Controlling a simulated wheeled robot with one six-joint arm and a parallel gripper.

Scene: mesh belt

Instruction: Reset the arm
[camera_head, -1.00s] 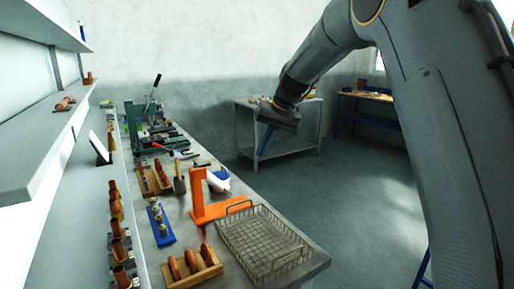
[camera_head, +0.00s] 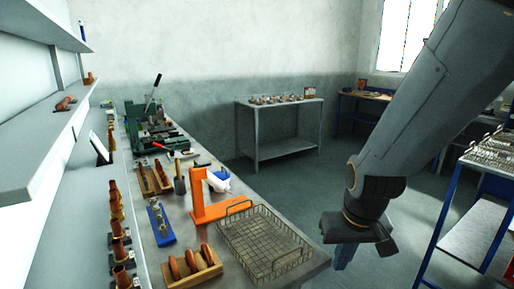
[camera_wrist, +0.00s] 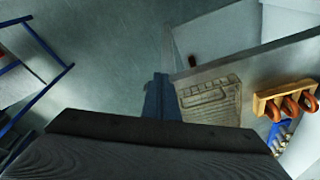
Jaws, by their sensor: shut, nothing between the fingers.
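My gripper (camera_head: 343,257) hangs at the end of my arm on the right of the head view, pointing down. It is beyond the right edge of the workbench, over the open floor. Its blue fingers (camera_wrist: 162,98) are together and empty in the wrist view. The wire basket (camera_head: 262,243) on the bench lies left of the gripper, apart from it. It also shows just right of the fingers in the wrist view (camera_wrist: 209,101).
The bench holds an orange stand (camera_head: 207,206), a wooden rack with copper pieces (camera_head: 193,268) and a green machine (camera_head: 150,127). A grey table (camera_head: 278,150) stands at the back. A blue-framed rack (camera_head: 437,215) stands at right. Floor between is clear.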

